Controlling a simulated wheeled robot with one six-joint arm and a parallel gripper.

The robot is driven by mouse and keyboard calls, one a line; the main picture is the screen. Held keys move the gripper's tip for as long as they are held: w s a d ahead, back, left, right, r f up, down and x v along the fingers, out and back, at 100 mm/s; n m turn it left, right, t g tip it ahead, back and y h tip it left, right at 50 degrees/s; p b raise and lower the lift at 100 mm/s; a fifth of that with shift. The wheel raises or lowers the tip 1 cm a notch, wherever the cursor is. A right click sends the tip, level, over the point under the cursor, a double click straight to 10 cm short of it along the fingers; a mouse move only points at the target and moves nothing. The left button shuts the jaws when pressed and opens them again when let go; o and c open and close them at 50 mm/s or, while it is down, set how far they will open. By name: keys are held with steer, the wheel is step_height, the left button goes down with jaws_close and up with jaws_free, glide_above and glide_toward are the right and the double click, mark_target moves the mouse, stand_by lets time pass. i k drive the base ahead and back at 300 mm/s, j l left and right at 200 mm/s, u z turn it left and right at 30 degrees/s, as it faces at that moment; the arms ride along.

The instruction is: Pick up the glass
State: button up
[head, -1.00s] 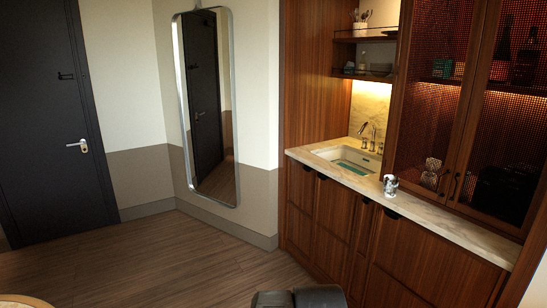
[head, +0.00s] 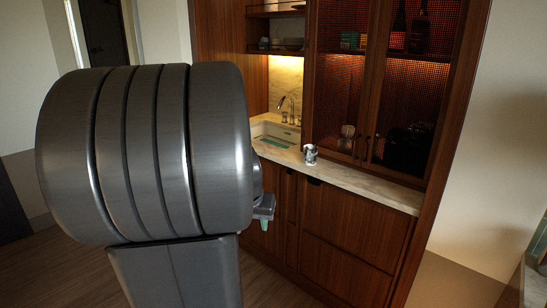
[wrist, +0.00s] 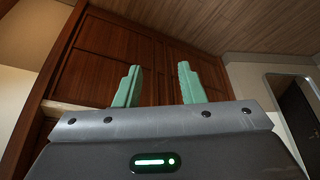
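The glass (head: 310,154), a small shiny silver-white cup, stands upright on the marble counter to the right of the sink in the head view. It is not visible in the wrist view. My gripper (head: 264,223) shows only partly in the head view, below and left of the glass, in front of the lower cabinets and apart from the glass. My big grey arm link hides the rest. In the wrist view my gripper (wrist: 160,87) has its two green fingers spread wide with nothing between them.
The sink (head: 275,133) with its tap (head: 291,107) is left of the glass. Mesh-fronted cabinet doors (head: 385,110) rise behind the counter (head: 370,184). Wooden cabinet fronts (wrist: 105,55) fill much of the wrist view. Counter right of the glass is clear.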

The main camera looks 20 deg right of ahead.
mark_target(310, 155)
steer(key=i+l, duration=0.45)
steer(key=i+l+z, duration=0.1)
steer(key=i+l, duration=0.3)
steer(key=i, duration=0.2)
steer(key=i+l, duration=0.4)
steer(key=i, duration=0.15)
steer(key=i+l+z, duration=0.1)
steer(key=i+l, duration=0.3)
steer(key=i, duration=0.15)
